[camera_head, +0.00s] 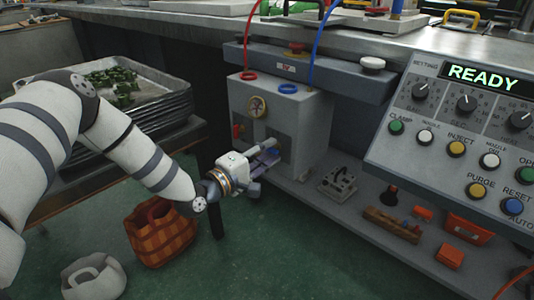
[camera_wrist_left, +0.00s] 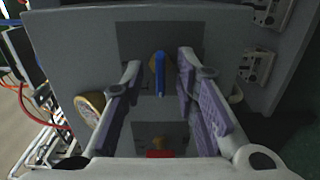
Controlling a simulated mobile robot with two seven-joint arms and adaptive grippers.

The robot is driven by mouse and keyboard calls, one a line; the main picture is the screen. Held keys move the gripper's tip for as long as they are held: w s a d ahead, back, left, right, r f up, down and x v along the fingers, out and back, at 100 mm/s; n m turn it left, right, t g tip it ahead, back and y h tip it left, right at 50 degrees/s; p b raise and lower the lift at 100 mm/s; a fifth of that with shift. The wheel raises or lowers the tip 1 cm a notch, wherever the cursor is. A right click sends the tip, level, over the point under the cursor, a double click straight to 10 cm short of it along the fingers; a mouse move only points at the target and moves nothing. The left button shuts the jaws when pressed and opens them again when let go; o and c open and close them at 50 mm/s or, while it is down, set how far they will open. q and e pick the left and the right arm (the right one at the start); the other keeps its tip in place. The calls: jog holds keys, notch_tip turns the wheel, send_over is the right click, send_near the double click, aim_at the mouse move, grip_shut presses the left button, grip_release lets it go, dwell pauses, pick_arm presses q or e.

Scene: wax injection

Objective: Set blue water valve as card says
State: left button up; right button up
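The blue water valve (camera_wrist_left: 160,72) shows in the left wrist view as a narrow blue lever on a brass-coloured base, set in a dark panel on the grey unit. Its lever runs up and down in that picture. My left gripper (camera_head: 268,153) is at the front of the unit in the head view and covers the valve there. Its purple-padded fingers are open, one on each side of the lever, with a visible gap to each. A red valve part (camera_wrist_left: 159,154) shows below, partly hidden by the gripper body. My right gripper is not in view. I cannot make out a card.
The grey unit (camera_head: 303,110) carries a round gauge (camera_head: 256,107) and red and blue hoses. A control panel (camera_head: 460,130) reading READY stands at right. A metal block (camera_head: 338,184) and orange boxes lie on the low shelf. A tray stack (camera_head: 172,112) is at left.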

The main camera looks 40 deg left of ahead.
pick_arm(q)
grip_shut()
jog(key=shift+m, duration=0.3)
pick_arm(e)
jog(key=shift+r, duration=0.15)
pick_arm(q)
jog(key=shift+r+m+p, duration=0.1)
jog(key=shift+m+p, duration=0.6)
jog(key=shift+m, duration=0.3)
jog(key=m+p, duration=0.1)
jog(key=m, duration=0.2)
jog(key=shift+m+p, duration=0.3)
jog(key=shift+p, duration=0.1)
jog(key=m+p, duration=0.2)
jog(key=m, duration=0.3)
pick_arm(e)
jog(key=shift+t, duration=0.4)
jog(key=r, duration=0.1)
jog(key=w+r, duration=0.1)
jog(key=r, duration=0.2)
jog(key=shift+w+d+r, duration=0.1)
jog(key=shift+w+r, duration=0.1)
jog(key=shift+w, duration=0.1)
pick_arm(q)
jog(key=shift+m+p, duration=0.3)
jog(key=shift+m, duration=0.2)
grip_release()
